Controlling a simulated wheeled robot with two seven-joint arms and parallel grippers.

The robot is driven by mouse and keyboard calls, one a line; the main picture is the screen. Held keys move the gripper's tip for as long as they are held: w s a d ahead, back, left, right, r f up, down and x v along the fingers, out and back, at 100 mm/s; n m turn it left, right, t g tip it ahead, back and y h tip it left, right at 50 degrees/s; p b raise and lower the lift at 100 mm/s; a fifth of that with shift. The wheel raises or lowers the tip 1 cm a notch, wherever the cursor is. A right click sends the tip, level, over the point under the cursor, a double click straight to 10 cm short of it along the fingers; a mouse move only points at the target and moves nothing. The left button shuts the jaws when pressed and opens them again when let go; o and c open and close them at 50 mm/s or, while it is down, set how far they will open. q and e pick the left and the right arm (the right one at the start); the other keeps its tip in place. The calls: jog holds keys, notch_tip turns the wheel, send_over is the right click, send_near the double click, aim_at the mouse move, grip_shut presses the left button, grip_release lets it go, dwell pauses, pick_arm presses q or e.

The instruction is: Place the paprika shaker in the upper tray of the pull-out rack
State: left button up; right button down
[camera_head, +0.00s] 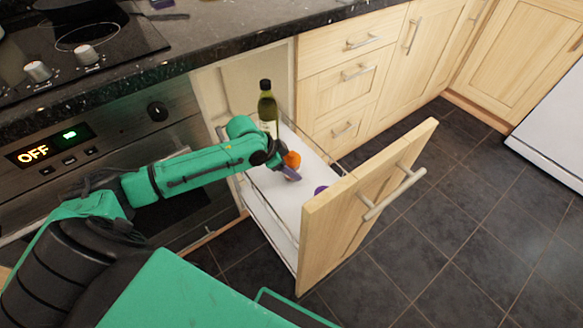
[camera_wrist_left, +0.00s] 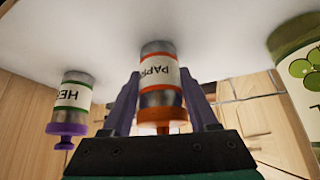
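The paprika shaker (camera_wrist_left: 158,70) has a white label and an orange cap; its orange cap also shows in the head view (camera_head: 292,159). In the left wrist view, which is upside down, it is upright with its base at the white tray surface. My left gripper (camera_head: 289,172) has its purple fingers on both sides of the shaker and looks shut on it (camera_wrist_left: 160,90). The pull-out rack (camera_head: 317,235) is drawn out, and the shaker is over its upper tray (camera_head: 283,196). My right gripper is in neither view.
A shaker with a purple cap (camera_wrist_left: 70,100) stands in the upper tray near the rack front; its cap shows in the head view (camera_head: 320,189). A green bottle (camera_head: 267,106) stands at the tray's back. The oven (camera_head: 110,165) is left of the rack.

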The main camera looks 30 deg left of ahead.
pick_arm(q)
jog(key=shift+o, duration=1.2)
jog(key=shift+a+r, duration=0.1)
jog(key=shift+r, duration=0.1)
jog(key=p+v, duration=0.3)
jog(key=v, duration=0.8)
jog(key=shift+s+r+p, duration=0.2)
jog(key=shift+r+p, duration=0.05)
jog(key=shift+p, duration=0.15)
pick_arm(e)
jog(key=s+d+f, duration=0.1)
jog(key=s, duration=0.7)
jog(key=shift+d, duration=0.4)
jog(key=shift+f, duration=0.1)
